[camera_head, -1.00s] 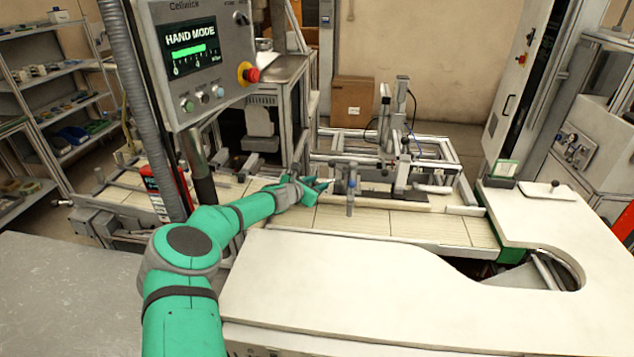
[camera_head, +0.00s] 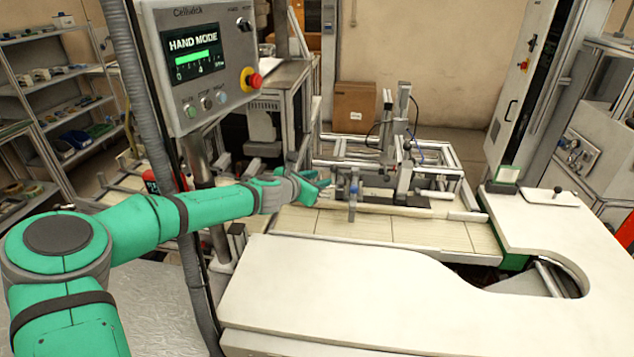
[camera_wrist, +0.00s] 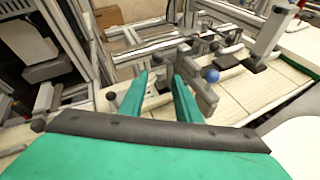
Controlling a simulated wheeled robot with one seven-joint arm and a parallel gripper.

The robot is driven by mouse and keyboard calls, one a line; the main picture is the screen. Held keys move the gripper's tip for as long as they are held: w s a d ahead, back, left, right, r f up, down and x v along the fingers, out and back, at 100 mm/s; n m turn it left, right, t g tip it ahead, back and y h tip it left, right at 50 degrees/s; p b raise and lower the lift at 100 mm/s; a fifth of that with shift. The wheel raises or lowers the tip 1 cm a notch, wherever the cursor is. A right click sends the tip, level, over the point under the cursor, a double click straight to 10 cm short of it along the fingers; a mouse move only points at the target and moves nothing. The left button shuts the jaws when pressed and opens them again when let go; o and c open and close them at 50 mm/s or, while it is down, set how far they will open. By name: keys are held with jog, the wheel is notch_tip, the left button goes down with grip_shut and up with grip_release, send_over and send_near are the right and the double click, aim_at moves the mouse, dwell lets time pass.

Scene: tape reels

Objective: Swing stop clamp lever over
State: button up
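A short upright grey clamp post with a blue top (camera_head: 353,193) stands at the near side of the conveyor fixture. In the wrist view a blue ball knob (camera_wrist: 210,75) shows just right of my fingers, beside a grey clamp block (camera_wrist: 204,95). I cannot tell which of these parts is the lever. My gripper (camera_head: 324,184) is left of the post, with a small gap to it. In the wrist view its two green fingers (camera_wrist: 161,80) are apart, with no clearly held part between them. The right finger hides part of the block.
A control panel (camera_head: 195,55) on a pole stands left, close to my arm. The aluminium frame and fixture (camera_head: 385,165) rise behind the post. Pale conveyor slats (camera_head: 365,226) and a cream worktop (camera_head: 330,285) lie clear in front.

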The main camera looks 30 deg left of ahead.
jog(key=shift+s+d+r, duration=0.3)
jog(key=shift+s, duration=0.25)
jog(key=shift+s+d+r, duration=0.25)
jog(key=shift+s, duration=0.35)
jog(key=shift+s+d+r, duration=0.3)
jog(key=shift+s, duration=0.25)
jog(key=shift+w, duration=0.1)
